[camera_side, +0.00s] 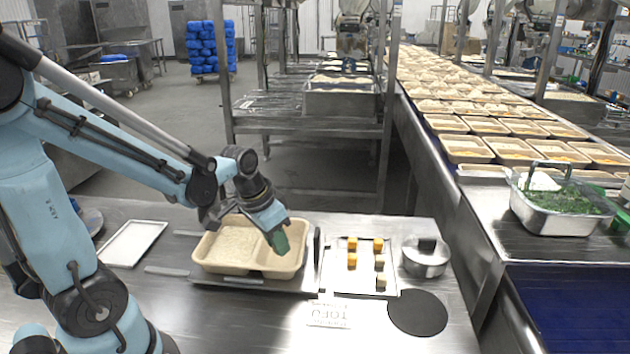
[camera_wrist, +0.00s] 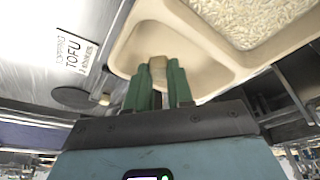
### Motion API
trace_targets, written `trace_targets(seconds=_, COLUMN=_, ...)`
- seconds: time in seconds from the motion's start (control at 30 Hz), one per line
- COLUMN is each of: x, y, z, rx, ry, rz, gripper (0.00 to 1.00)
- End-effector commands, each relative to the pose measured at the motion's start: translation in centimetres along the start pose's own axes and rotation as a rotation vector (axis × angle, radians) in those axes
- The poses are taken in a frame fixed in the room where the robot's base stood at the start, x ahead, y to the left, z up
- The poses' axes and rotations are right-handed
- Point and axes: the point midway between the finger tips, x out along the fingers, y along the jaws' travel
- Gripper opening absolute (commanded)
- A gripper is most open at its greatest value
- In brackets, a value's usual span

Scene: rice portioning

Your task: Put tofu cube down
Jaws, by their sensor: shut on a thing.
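A beige two-compartment tray (camera_side: 213,266) stands on the steel table, with rice in its larger left compartment; it also shows in the wrist view (camera_wrist: 228,62). My gripper (camera_side: 281,243) points down at the tray's smaller right compartment. In the wrist view its green fingers (camera_wrist: 160,82) are shut on a tan tofu cube (camera_wrist: 158,62), seen against that otherwise empty compartment. I cannot tell whether the cube touches the compartment floor. In the side view the fingers hide the held cube. Several other tofu cubes (camera_side: 352,244) sit on a flat tray to the right.
The flat tray (camera_side: 337,279) lies right of the beige tray. A white tray (camera_side: 131,243) lies at left. A conveyor of filled trays and a greens pan (camera_side: 560,216) stand at right.

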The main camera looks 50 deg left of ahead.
Motion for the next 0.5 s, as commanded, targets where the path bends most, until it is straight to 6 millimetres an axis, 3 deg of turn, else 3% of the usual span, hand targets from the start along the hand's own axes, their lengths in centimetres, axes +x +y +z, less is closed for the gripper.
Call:
trace_targets(seconds=0.3, x=3.0, y=0.0, z=0.9, rx=0.0, ry=0.0, rz=0.0, gripper=0.0)
trace_targets(seconds=0.5, x=3.4, y=0.0, z=1.1, rx=-0.001, ry=0.0, rz=0.0, gripper=0.0)
